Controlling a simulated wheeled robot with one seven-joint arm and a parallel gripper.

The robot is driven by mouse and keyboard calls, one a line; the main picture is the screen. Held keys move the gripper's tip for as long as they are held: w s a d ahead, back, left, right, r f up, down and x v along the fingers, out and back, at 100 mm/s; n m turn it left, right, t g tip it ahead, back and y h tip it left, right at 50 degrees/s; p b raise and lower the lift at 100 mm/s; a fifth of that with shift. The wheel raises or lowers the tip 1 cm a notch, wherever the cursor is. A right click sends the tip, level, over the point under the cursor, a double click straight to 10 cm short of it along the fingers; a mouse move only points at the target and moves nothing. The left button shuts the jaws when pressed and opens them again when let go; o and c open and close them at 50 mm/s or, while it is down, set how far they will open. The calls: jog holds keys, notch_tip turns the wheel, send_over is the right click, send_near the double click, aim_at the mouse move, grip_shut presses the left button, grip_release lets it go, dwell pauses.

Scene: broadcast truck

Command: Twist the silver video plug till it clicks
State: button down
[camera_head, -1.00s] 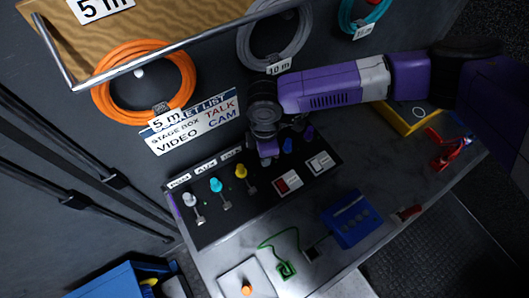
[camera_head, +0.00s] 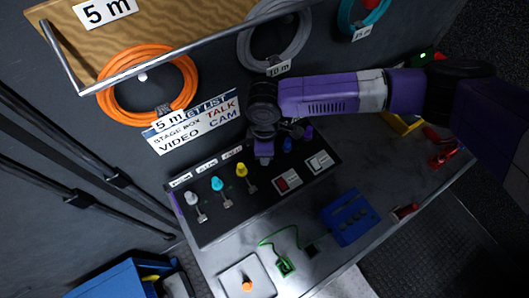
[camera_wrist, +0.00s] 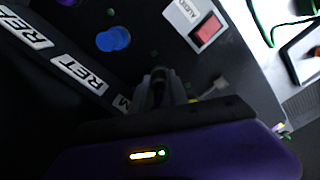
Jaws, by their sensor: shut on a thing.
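My gripper (camera_head: 264,158) is at the connector panel (camera_head: 218,224), between the yellow plug and the blue plug (camera_head: 287,145). In the wrist view my gripper (camera_wrist: 160,88) is shut on a small dark-looking plug body, taken as the silver video plug, mostly hidden between the fingers. Its colour and its angle in the socket cannot be told. A grey tag on a thin stem (camera_wrist: 217,85) sticks out beside the fingers. The blue plug (camera_wrist: 113,39) stands apart from them.
A white plug (camera_head: 191,198), a cyan plug (camera_head: 216,184) and a yellow plug (camera_head: 241,169) stand left of my gripper. A red switch (camera_head: 287,181) is in front. A blue box (camera_head: 348,217) and a green cable (camera_head: 285,265) lie on the desk. Coiled cables hang behind.

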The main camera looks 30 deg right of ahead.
jog(key=c, duration=1.2)
grip_release()
jog(key=shift+r+b, duration=0.75)
jog(key=shift+r, duration=3.2)
